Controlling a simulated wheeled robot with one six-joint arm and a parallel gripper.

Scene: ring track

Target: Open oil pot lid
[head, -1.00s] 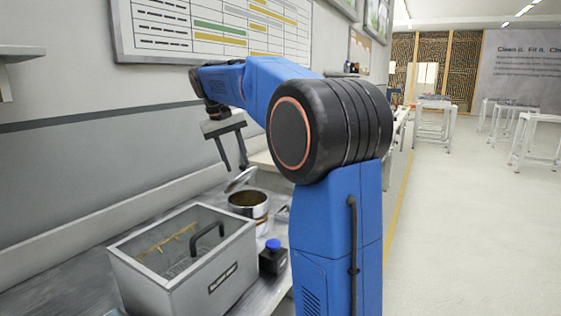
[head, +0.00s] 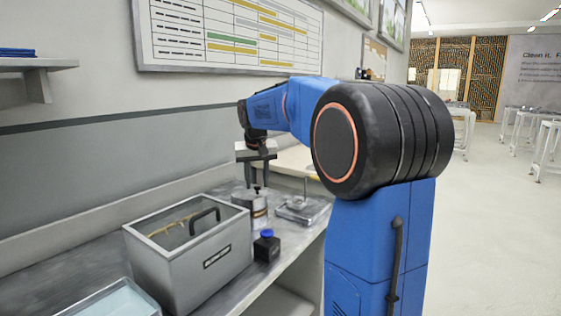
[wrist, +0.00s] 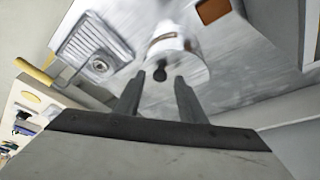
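The oil pot (head: 260,213) is a small metal cylinder with a brown band. It stands on the metal counter behind the grey box in the head view and shows at the top middle of the wrist view (wrist: 186,52). Its lid seems to lie on it, with a dark knob (wrist: 160,74) that also shows in the head view (head: 257,189). My gripper (head: 257,183) points down just above the pot. In the wrist view its fingers (wrist: 159,80) are apart, with the knob seen between the tips and a gap on both sides.
A grey lidded box (head: 190,257) with a black handle stands in front of the pot. A small black bottle with a blue cap (head: 267,246) is close by. A metal tray (head: 303,210) lies right of the pot. The wall is behind.

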